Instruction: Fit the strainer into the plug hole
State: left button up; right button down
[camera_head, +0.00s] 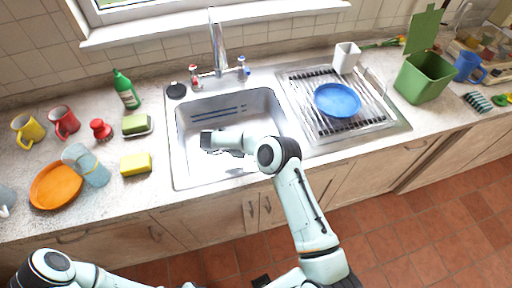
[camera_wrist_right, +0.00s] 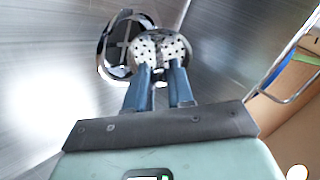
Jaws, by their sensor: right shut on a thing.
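My right gripper (camera_head: 206,140) reaches down into the steel sink basin (camera_head: 180,165). In the right wrist view, its two blue-grey fingers (camera_wrist_right: 162,72) are shut on the strainer (camera_wrist_right: 174,47), a round metal disc with holes. The plug hole (camera_wrist_right: 112,42), a dark round opening with a metal rim and cross bars, shows just left of the strainer, partly covered by it. The strainer overlaps the hole's right side in this view; I cannot tell whether they touch. In the head view, my gripper hides the strainer and the hole. My left gripper is out of view.
A tap (camera_head: 217,45) stands behind the basin. Right of the basin, a drainer (camera_head: 300,110) holds a blue plate (camera_head: 337,100) and a white cup (camera_head: 346,57). A yellow sponge (camera_head: 136,164) lies left.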

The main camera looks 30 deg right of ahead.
jog(key=shift+f, duration=0.7)
jog(key=shift+f, duration=0.1)
jog(key=c, duration=1)
grip_release()
